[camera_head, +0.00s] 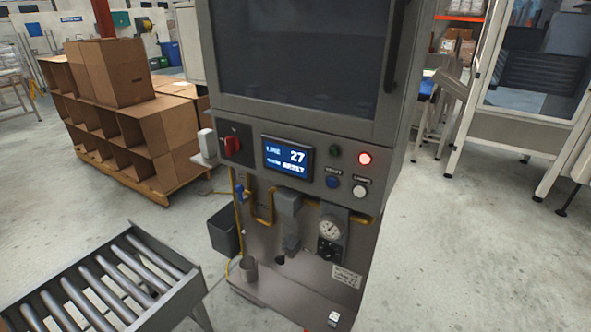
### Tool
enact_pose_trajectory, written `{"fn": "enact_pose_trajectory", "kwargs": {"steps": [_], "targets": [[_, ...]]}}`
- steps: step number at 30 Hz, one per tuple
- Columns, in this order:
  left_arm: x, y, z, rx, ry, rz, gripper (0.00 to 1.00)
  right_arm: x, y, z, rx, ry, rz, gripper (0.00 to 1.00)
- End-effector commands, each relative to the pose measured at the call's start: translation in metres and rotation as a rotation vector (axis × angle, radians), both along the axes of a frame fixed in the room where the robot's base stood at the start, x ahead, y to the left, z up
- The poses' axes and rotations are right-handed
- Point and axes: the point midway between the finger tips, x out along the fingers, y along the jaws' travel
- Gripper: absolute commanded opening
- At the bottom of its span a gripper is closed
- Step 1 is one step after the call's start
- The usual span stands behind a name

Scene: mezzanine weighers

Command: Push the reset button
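The grey machine cabinet (309,130) stands in the middle of the view. Its control panel carries a blue button (332,182) under a small label that seems to read RESET. A white button (360,191) sits to its right under another small label, too small to read surely. Above them are a dark green lamp or button (335,151) and a brightly lit red lamp (365,158). Neither of my grippers is in view.
A red rotary switch (232,145) is on the panel's left. Pipes and a gauge (330,228) sit below. A roller conveyor (107,285) stands at front left, cardboard boxes (118,75) behind it. The floor (450,250) to the right is clear.

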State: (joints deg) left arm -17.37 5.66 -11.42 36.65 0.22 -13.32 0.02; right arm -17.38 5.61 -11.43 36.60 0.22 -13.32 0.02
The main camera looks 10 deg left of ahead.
Motion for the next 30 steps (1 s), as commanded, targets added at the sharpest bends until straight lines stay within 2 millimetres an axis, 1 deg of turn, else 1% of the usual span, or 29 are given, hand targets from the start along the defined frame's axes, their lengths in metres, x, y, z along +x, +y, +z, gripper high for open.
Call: {"fn": "enact_pose_trajectory", "kwargs": {"steps": [14,17,30], "targets": [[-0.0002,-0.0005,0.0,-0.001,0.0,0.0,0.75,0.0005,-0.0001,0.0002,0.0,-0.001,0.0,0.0],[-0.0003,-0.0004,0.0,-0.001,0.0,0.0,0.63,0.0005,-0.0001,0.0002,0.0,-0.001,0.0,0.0],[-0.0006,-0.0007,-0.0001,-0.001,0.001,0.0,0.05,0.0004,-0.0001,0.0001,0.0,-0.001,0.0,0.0]]}}
